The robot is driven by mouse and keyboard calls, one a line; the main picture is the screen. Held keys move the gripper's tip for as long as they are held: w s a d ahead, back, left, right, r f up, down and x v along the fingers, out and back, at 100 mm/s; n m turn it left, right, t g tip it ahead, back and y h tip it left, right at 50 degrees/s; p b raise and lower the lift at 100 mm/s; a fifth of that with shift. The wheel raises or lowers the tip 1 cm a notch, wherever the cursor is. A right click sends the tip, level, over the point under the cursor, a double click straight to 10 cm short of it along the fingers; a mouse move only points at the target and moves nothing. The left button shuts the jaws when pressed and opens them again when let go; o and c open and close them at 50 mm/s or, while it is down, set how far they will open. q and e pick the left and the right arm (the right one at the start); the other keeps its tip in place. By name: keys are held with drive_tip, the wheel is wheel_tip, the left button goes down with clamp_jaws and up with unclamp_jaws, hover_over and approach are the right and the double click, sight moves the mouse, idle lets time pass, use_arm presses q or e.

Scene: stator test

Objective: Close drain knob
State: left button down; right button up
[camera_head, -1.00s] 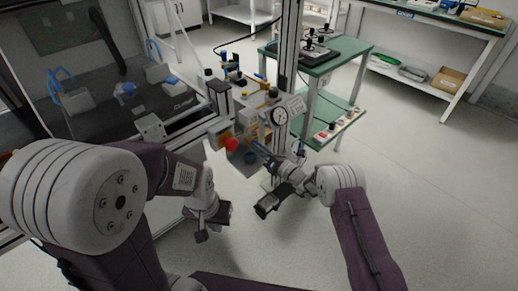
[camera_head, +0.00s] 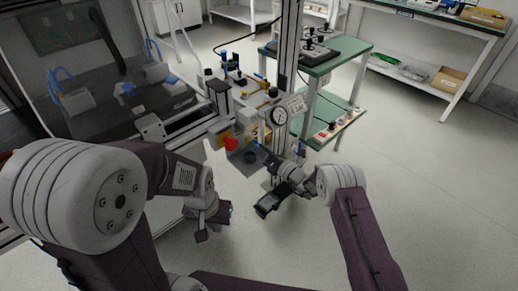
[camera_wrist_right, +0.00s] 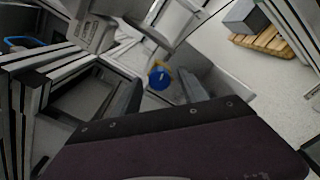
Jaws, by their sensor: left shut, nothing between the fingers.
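A round blue knob (camera_wrist_right: 158,78) shows in the right wrist view, between and beyond the two fingers of my right gripper (camera_wrist_right: 160,95). The fingers are apart, with nothing held between them. In the head view a dark blue round part (camera_head: 250,157), probably the same knob, sits low on the front of the test unit. No label names the drain knob.
A glass-fronted cabinet is on the left. A green-topped table (camera_head: 340,47) with a lower shelf is behind on the right. The floor (camera_head: 430,170) at right is clear.

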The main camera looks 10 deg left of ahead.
drive_tip(key=shift+d, duration=0.1)
drive_tip(key=p+v, duration=0.3)
drive_tip(key=v, duration=0.6)
